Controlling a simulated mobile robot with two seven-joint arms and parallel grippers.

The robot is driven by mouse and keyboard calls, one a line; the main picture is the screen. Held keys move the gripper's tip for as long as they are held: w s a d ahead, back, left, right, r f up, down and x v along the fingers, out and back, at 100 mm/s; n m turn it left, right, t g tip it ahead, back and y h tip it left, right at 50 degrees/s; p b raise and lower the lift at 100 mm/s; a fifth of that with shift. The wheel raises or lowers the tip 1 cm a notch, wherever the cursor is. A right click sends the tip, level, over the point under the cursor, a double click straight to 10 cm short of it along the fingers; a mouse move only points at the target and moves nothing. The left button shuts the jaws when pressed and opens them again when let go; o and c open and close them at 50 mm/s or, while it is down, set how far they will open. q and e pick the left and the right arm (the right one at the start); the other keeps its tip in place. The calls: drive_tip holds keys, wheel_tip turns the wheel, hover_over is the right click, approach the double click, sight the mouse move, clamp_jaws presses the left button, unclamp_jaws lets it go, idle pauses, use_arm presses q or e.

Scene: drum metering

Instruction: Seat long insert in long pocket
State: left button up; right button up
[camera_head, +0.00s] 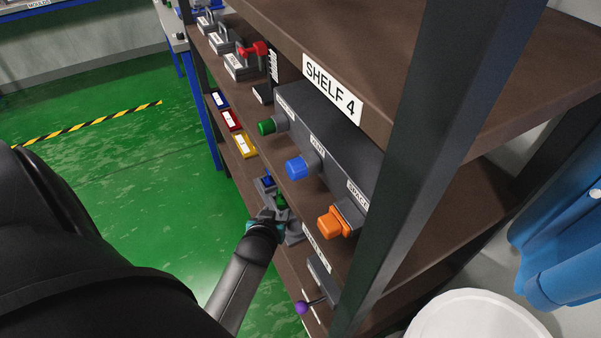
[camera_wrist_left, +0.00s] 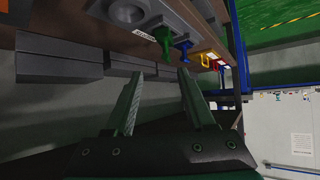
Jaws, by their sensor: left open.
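A green handled piece (camera_head: 281,200) and a blue handled piece (camera_head: 268,181) stand side by side in grey holders on the lower shelf. They also show in the left wrist view, the green piece (camera_wrist_left: 163,42) left of the blue piece (camera_wrist_left: 183,47). I cannot tell which is the long insert, and no long pocket can be made out for sure. A grey block with a round recess (camera_wrist_left: 128,12) is beside the green piece. My left gripper (camera_wrist_left: 162,85) is open and empty, its fingers apart from the pieces. In the head view it is at the shelf edge, partly hidden by its arm.
A purple ball lever (camera_head: 302,307) juts out below. A dark post (camera_head: 402,130) stands at right.

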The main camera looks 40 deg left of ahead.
sight(280, 195)
use_arm(q)
drive_tip(key=b+x, duration=0.1)
drive_tip(key=x, duration=0.2)
drive_tip(key=b+x, duration=0.1)
drive_tip(key=x, duration=0.2)
drive_tip(key=a+r+b+x, duration=0.1)
drive_tip(key=b+x, duration=0.1)
drive_tip(key=x, duration=0.1)
drive_tip(key=shift+w+d, duration=0.1)
drive_tip(key=shift+w+a+f+b, duration=0.3)
drive_tip(key=shift+w+f+b, duration=0.1)
drive_tip(key=shift+w, duration=0.1)
drive_tip(key=shift+w+a+f+b, duration=0.6)
drive_tip(key=shift+w+f+b, duration=0.05)
drive_tip(key=shift+f+b, duration=0.1)
drive_tip(key=shift+b+x, duration=0.55)
drive_tip(key=shift+x, duration=0.55)
drive_tip(key=shift+a, duration=0.1)
drive_tip(key=c, duration=0.6)
clamp_jaws()
use_arm(e)
wheel_tip(280, 195, down, 7)
drive_tip(key=w, duration=0.1)
drive_tip(key=shift+w+d, duration=0.3)
drive_tip(key=shift+d, duration=0.15)
